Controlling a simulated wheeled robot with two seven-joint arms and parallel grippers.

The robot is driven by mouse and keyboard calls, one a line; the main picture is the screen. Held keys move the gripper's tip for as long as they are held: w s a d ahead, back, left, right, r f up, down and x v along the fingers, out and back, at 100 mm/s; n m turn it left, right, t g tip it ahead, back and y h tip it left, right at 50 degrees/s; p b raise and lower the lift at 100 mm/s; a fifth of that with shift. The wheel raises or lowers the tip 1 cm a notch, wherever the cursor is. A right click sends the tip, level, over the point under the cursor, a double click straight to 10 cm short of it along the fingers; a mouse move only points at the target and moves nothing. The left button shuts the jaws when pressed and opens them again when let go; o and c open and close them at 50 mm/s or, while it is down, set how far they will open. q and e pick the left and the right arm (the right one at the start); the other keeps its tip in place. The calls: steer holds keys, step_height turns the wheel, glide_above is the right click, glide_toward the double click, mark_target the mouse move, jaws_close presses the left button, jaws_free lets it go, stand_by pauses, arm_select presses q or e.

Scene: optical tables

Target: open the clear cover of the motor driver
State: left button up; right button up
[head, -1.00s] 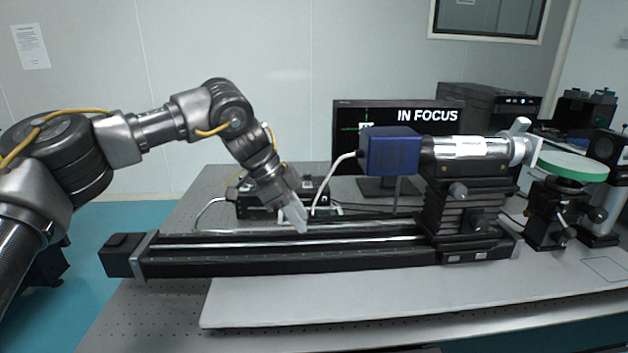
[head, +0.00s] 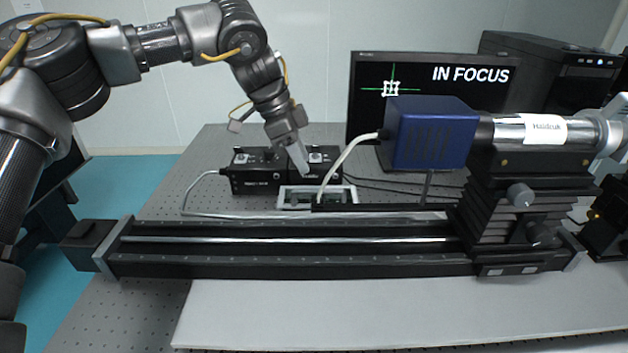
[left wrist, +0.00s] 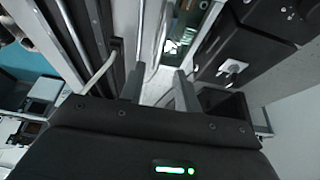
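The motor driver (head: 345,194) looks like a low, pale-framed box with a green circuit board inside, behind the long rail. It also shows near the top of the left wrist view (left wrist: 187,28). A clear cover cannot be told apart from the box in either view. My left gripper (head: 302,166) points down just above and behind the driver, near the black control boxes. In the left wrist view its two fingers (left wrist: 160,90) stand apart with nothing between them. My right gripper is not in view.
Two black control boxes (head: 255,176) stand behind the driver. A white cable runs down in front of it from the blue camera (head: 432,135). The long black rail (head: 290,264) lies in front. A monitor (head: 425,120) stands behind right. The perforated table is clear at left.

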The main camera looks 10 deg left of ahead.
mark_target(318, 190)
arm_select(q)
steer(key=x, duration=0.6)
steer(key=shift+w+d+f, duration=0.1)
steer(key=shift+d+f, duration=0.05)
steer(key=shift+f, duration=0.45)
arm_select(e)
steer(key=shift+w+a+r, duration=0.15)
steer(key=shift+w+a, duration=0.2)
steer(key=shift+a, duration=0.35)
arm_select(q)
steer(key=shift+c, duration=0.3)
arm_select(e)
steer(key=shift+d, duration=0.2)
arm_select(q)
jaws_close()
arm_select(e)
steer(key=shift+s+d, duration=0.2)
